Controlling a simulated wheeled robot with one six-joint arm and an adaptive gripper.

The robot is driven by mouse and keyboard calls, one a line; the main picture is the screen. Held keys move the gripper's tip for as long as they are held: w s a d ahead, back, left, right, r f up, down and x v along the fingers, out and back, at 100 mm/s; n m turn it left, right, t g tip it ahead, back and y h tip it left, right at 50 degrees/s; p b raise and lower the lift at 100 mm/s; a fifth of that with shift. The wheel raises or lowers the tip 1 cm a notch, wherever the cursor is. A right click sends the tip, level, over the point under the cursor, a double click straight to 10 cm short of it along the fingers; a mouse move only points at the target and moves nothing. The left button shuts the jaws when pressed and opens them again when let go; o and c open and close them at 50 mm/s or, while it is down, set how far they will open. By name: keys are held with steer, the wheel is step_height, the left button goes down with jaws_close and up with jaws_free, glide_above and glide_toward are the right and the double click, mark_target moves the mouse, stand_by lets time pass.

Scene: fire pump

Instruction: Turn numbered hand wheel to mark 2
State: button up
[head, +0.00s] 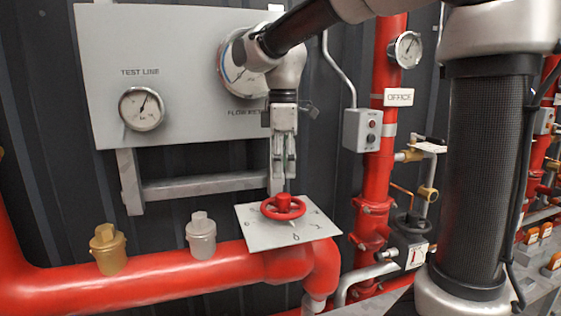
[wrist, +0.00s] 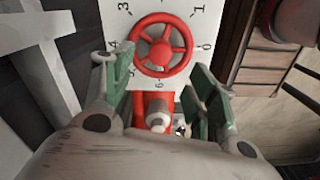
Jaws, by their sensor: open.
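The red hand wheel (head: 283,207) sits on a pale dial plate (head: 250,222) above the red pipe. The wheel also shows in the wrist view (wrist: 162,45), with several spokes and a round hub. Around it on the plate are printed marks; I read 3 at upper left, 1 at upper right and 0 at right.
A gauge panel (head: 180,60) with a grey bracket (head: 200,186) stands behind the wheel. A brass cap (head: 107,248) and a grey cap (head: 201,235) rise from the pipe at left. A red riser (head: 377,170) and a black-handled valve (head: 411,240) are at right.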

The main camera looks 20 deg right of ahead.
mark_target(283, 194)
step_height(283, 194, down, 8)
steer(key=shift+r, duration=0.15)
stand_by(0.3)
